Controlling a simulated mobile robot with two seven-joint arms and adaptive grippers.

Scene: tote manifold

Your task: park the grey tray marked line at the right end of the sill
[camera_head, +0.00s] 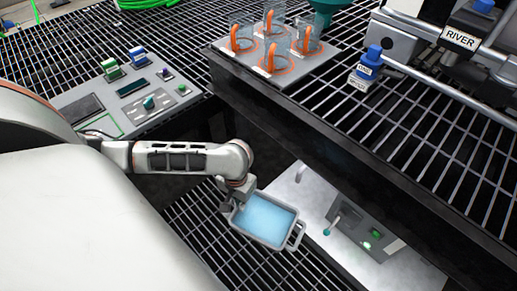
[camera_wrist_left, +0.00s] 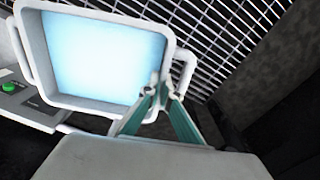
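A grey tray (camera_head: 262,242) filled with light blue liquid shows low in the middle of the head view, over a dark grating. It has a loop handle at each end, and I see no label on it. It also fills the upper left of the left wrist view (camera_wrist_left: 98,104). My left gripper (camera_head: 232,205) is at the tray's left end in the head view. In the wrist view its green fingers (camera_wrist_left: 164,90) close around the near handle. The handle's grip point is partly hidden by the fingers. My right gripper is not in view. I cannot tell which surface is the sill.
A white surface (camera_head: 315,200) with a grey control box (camera_head: 362,230) lies right of the tray, below the dark edge of a raised rack (camera_head: 310,135). Orange-handled beakers (camera_head: 243,38) stand on the rack. A button panel (camera_head: 128,100) is at the left. Pipework labelled RIVER (camera_head: 459,39) is upper right.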

